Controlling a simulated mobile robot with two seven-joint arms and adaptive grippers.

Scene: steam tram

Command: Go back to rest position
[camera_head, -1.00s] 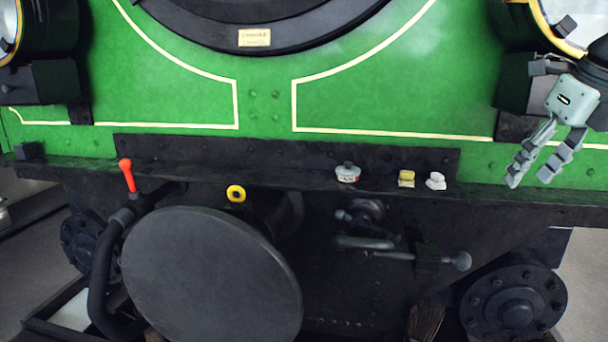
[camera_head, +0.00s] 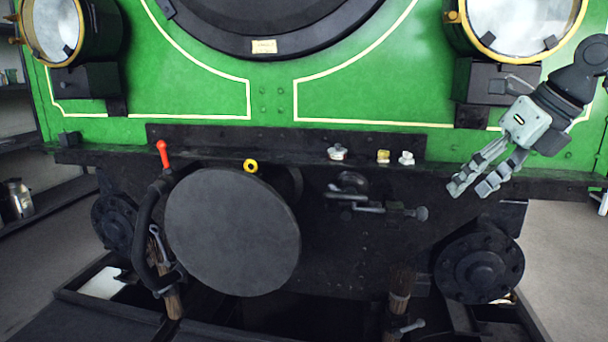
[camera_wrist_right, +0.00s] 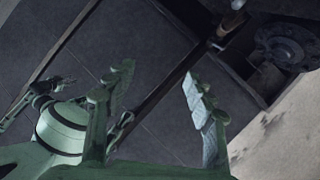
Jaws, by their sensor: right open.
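My right gripper (camera_head: 474,186) is open and empty at the right of the head view. It hangs in front of the tram's black buffer beam, below the right lamp (camera_head: 520,25). In the right wrist view its two fingers (camera_wrist_right: 160,105) are spread apart with nothing between them, above the dark floor. The green steam tram front (camera_head: 200,90) fills the head view. My left gripper does not show in the head view. A pale green and black part at the left of the wrist view cannot be told clearly.
On the beam ledge stand a small white tin (camera_head: 338,152), a yellow item (camera_head: 383,157) and a white item (camera_head: 406,158). A red-handled lever (camera_head: 163,153), a large round buffer (camera_head: 232,232) and a coupling screw (camera_head: 385,209) stick out in front. Open floor (camera_head: 565,260) lies at the right.

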